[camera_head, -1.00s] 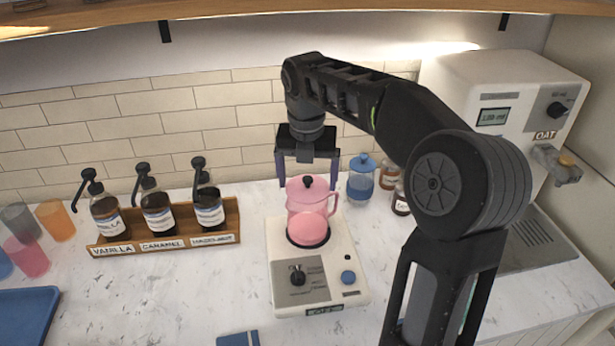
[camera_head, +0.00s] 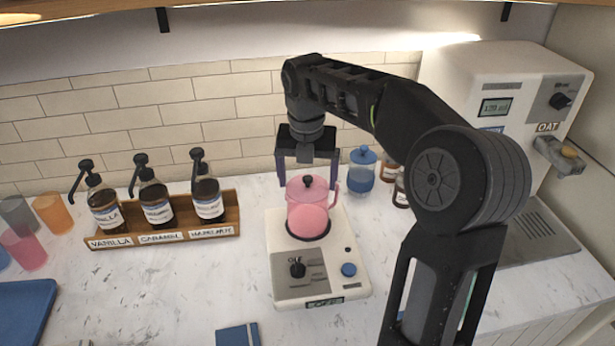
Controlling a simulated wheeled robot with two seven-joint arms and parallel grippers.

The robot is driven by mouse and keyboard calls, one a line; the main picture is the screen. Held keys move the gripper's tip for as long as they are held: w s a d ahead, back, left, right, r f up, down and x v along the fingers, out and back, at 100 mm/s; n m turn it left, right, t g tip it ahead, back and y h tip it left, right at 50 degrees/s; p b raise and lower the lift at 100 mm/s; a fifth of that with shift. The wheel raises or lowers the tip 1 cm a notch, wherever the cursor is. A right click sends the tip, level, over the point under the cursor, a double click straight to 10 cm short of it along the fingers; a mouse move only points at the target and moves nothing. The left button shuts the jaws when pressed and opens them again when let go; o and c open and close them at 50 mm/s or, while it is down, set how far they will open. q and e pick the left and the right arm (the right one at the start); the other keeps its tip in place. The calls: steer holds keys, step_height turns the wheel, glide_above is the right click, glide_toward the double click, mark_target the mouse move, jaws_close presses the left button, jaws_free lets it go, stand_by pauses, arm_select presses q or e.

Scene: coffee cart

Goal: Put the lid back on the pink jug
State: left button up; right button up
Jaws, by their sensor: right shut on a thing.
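The pink jug (camera_head: 307,219) stands upright on the round plate of the white scale-like appliance (camera_head: 348,292). Its pink lid with a black knob (camera_head: 308,181) appears seated on its top, and I cannot see a gap under it. The jug's handle points to the back right. My right gripper (camera_head: 308,183) points down over the jug, one dark finger on each side of its upper part. My left gripper is not in view.
A wooden rack (camera_head: 165,238) with three pump bottles stands to the left. A blue-filled jar (camera_head: 361,177) and small brown bottles (camera_head: 401,190) stand behind right. The white oat dispenser (camera_head: 490,75) is at the right. A blue cloth (camera_head: 238,335) lies in front.

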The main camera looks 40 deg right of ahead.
steer(key=shift+p, duration=0.35)
stand_by(0.7)
steer(key=shift+f, duration=0.1)
stand_by(0.9)
stand_by(0.5)
stand_by(0.4)
steer(key=o, duration=1.1)
